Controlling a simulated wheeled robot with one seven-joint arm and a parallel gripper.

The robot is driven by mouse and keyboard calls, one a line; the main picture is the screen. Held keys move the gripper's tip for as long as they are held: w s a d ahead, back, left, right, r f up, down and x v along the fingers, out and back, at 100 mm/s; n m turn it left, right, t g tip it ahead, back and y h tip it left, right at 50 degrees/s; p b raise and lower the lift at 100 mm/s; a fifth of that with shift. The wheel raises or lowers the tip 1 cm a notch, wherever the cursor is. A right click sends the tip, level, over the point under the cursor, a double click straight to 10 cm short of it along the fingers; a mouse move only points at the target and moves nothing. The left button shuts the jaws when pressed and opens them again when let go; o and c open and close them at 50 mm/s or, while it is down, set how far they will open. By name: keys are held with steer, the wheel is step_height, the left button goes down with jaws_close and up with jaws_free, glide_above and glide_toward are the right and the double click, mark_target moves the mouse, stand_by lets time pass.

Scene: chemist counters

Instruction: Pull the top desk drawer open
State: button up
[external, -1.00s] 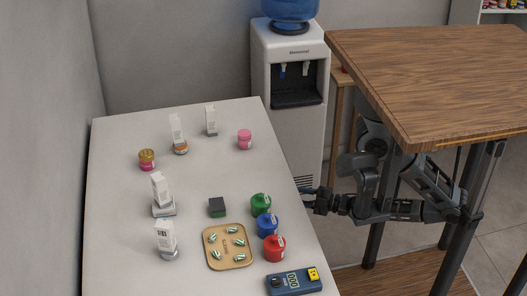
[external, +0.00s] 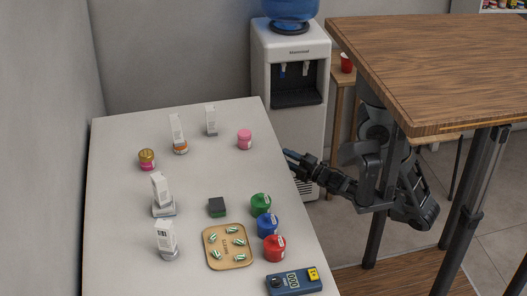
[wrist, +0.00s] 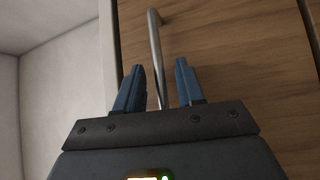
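In the wrist view, a wooden front panel (wrist: 225,65) fills the middle and right, with an upright-looking metal bar handle (wrist: 156,45) on it. My gripper (wrist: 158,66) is open, and its two blue fingers stand apart on either side of the handle's lower part in the picture. Contact with the handle cannot be told. In the external view my gripper (external: 289,163) is at the right side of the white-topped desk (external: 120,225), close to its edge. The drawer front is hidden in that view.
On the desk stand green (external: 261,204), blue (external: 267,224) and red (external: 274,248) jars near the right edge. A tan tray (external: 228,264) with capsules and a blue meter (external: 293,282) are close by. A water dispenser (external: 315,140) stands behind my gripper.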

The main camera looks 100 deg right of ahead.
steer(key=shift+w+d, duration=0.2)
jaws_close()
stand_by(0.3)
